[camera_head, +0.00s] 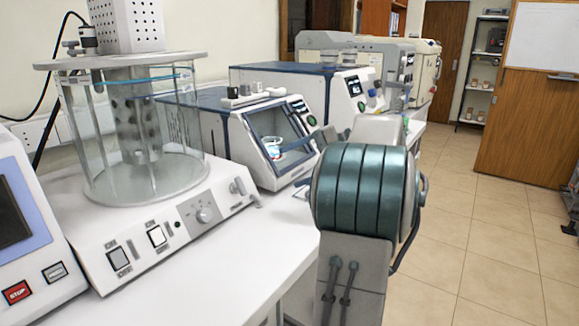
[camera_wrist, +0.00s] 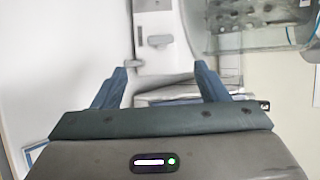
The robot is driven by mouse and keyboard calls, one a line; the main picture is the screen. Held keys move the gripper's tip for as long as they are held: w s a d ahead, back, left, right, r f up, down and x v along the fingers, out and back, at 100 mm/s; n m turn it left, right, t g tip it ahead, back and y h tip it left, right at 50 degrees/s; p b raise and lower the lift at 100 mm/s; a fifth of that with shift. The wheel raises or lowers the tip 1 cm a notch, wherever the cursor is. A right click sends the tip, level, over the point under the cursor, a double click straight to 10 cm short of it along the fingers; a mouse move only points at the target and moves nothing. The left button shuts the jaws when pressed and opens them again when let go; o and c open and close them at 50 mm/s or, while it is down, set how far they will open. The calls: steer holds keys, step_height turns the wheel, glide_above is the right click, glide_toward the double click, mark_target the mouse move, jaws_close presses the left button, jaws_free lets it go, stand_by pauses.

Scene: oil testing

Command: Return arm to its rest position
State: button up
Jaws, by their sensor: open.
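My gripper (camera_wrist: 160,82) shows in the wrist view with its two blue fingers spread apart and nothing between them. Beyond the fingers lie a pale machine's side with small grey knobs and, at the upper right, the rounded rim of a glass vessel (camera_wrist: 250,42). In the head view my arm, with its teal ribbed joint, stands in front of the bench at the centre right.
A glass cylinder apparatus (camera_head: 140,140) stands on the white bench (camera_head: 225,245) at the left. A white and blue machine (camera_head: 215,125) with a window holding a small beaker (camera_head: 272,147) is behind it. More machines line the bench. Tiled floor (camera_head: 480,250) at the right is clear.

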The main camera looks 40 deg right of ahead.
stand_by(0.4)
steer(key=s+a+n+g+h+p, duration=0.15)
steer(key=a+p, duration=0.25)
steer(key=a, duration=0.4)
steer(key=s+a+n+g+h+p, duration=0.1)
steer(key=s+a+g+h+p, duration=0.2)
steer(key=a, duration=0.6)
steer(key=s+a+f+n+h+p, duration=0.2)
steer(key=s+a+n+h+p, duration=0.3)
steer(key=s, duration=0.8)
steer(key=a+n+g+p, duration=0.1)
steer(key=a+n+p, duration=0.1)
steer(key=a+p, duration=0.2)
steer(key=shift+n+h+p, duration=0.35)
steer(key=shift+p, duration=0.3)
